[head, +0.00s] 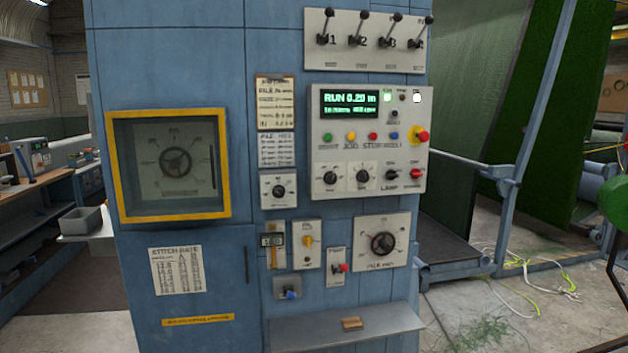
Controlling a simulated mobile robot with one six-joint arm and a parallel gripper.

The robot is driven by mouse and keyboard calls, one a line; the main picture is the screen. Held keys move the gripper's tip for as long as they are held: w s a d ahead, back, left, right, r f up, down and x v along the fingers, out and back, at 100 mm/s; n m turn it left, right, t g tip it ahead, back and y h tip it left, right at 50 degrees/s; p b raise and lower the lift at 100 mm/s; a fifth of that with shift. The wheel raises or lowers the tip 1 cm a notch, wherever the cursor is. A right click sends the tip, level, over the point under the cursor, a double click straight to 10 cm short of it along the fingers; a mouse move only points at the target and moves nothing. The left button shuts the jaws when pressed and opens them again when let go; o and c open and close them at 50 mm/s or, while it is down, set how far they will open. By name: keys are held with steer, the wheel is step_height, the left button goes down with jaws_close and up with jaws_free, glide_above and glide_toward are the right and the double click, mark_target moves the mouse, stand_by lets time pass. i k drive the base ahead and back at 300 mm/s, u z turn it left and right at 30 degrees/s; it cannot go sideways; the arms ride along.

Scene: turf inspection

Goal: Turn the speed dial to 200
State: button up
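I cannot read which dial is marked speed. A large dial (175,162) with a dark hand knob sits behind a yellow-framed window (112,165) at the left of the blue cabinet. A round black knob (382,244) with a scale is on a white plate at the lower right, its label seeming to read "PILE mm". A small dial (278,190) is on a plate in the middle. Two more small dials, one on the left (330,178) and one on the right (362,176), are on the control panel. Their settings are too small to read. My gripper is not in view.
The control panel (405,140) has a lit display (350,103) reading "RUN 0.20 m", coloured buttons and a red stop button (422,136). Several levers are above. Cables (530,270) lie on the floor at right.

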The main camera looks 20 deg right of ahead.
mark_target(330, 178)
steer(key=u, duration=0.65)
steer(key=i, duration=0.9)
steer(key=u, duration=0.2)
